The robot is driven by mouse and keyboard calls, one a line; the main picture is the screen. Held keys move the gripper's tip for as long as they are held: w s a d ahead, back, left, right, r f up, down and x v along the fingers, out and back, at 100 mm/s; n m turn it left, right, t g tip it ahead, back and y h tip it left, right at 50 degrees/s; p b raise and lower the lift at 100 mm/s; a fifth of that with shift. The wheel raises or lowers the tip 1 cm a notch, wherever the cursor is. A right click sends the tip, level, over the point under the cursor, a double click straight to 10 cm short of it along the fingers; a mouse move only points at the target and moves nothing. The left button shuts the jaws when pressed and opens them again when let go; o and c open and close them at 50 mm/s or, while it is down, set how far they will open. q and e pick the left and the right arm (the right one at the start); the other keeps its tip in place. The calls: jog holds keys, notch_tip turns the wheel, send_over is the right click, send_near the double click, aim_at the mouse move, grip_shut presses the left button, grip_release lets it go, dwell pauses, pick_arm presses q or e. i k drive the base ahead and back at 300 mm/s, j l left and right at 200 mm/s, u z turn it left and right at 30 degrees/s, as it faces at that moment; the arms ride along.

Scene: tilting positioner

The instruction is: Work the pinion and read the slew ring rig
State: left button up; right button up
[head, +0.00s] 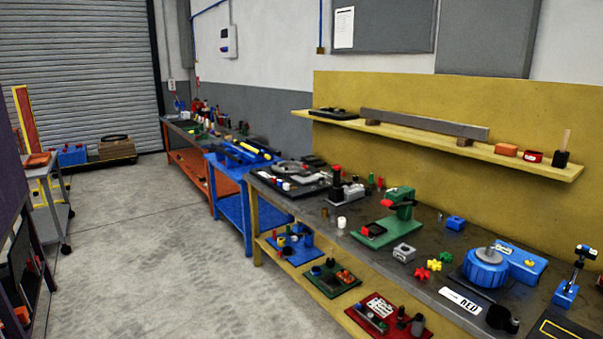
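Neither of my grippers shows in the head view. On the long grey-topped bench along the right wall, a dark base plate with a grey ring-shaped part and light pieces (292,170) lies at the far left end. It may be the slew ring rig, but it is too small to be sure. No pinion or reading on it can be made out. Nearer on the same bench stands a round blue unit (485,268) with a grey disc on top, next to a blue box (524,264). I cannot tell whether this belongs to the rig.
A green press-like stand (398,204), a grey block (404,252) and red and yellow knobs (434,265) share the bench (325,212). A yellow wall shelf (480,153) hangs above. A blue cart (233,205) adjoins the bench's far end. The concrete floor (150,240) to the left is clear.

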aim_at(304, 172)
jog(key=i+j+u, duration=0.2)
jog(key=i, duration=0.15)
jog(key=i+u, duration=0.15)
jog(key=i, duration=0.2)
jog(key=i+j+u, duration=0.1)
jog(key=i+u, duration=0.2)
jog(key=i, duration=1.25)
jog(key=i+z, duration=0.1)
jog(key=i, duration=0.4)
jog(key=i+j+z, duration=0.15)
jog(key=i, duration=0.35)
jog(key=i+j+z, duration=0.1)
jog(key=i, duration=0.4)
